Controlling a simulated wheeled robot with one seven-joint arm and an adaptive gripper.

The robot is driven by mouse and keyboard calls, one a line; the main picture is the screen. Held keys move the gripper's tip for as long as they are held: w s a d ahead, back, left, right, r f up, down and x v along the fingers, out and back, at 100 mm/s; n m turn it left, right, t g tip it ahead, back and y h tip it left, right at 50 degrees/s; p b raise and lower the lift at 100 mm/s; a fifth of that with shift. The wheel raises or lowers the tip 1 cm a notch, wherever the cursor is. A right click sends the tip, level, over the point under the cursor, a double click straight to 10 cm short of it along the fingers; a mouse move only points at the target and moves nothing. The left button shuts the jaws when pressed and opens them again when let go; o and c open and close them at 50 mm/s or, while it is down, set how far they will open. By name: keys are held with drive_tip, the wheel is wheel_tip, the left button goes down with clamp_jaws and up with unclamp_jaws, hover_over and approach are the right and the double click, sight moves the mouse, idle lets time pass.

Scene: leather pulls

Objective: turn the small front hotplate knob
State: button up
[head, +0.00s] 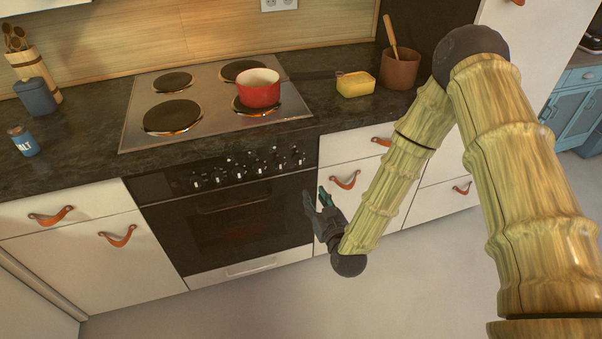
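A row of several small knobs (259,169) with light markings runs along the black control panel (168,186) above the oven door. I cannot tell from this view which knob belongs to the small front hotplate. The front right hotplate (243,110) is mostly hidden under a red pot (259,92). My gripper (316,193) is in front of the oven's right edge, below and just right of the rightmost knob (300,159). Its two fingers point up and look spread, with nothing between them. It appears apart from the knobs.
The oven handle (233,202) crosses the door below the knobs. The pot's dark handle (315,75) points right. Leather pulls (346,181) stick out from the drawer fronts beside the oven. The floor (300,305) in front is clear.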

sight(300, 162)
drive_tip(key=shift+t, duration=0.8)
drive_tip(key=r+x, duration=0.1)
drive_tip(key=x, duration=0.3)
drive_tip(key=p+x, duration=0.1)
drive_tip(key=x, duration=0.3)
drive_tip(key=r+x, duration=0.1)
drive_tip(key=x, duration=0.3)
drive_tip(key=shift+w+a+r+p, duration=0.25)
drive_tip(key=shift+w+r+p, duration=0.05)
drive_tip(key=shift+w+r, duration=0.05)
drive_tip(key=shift+c, duration=0.5)
clamp_jaws()
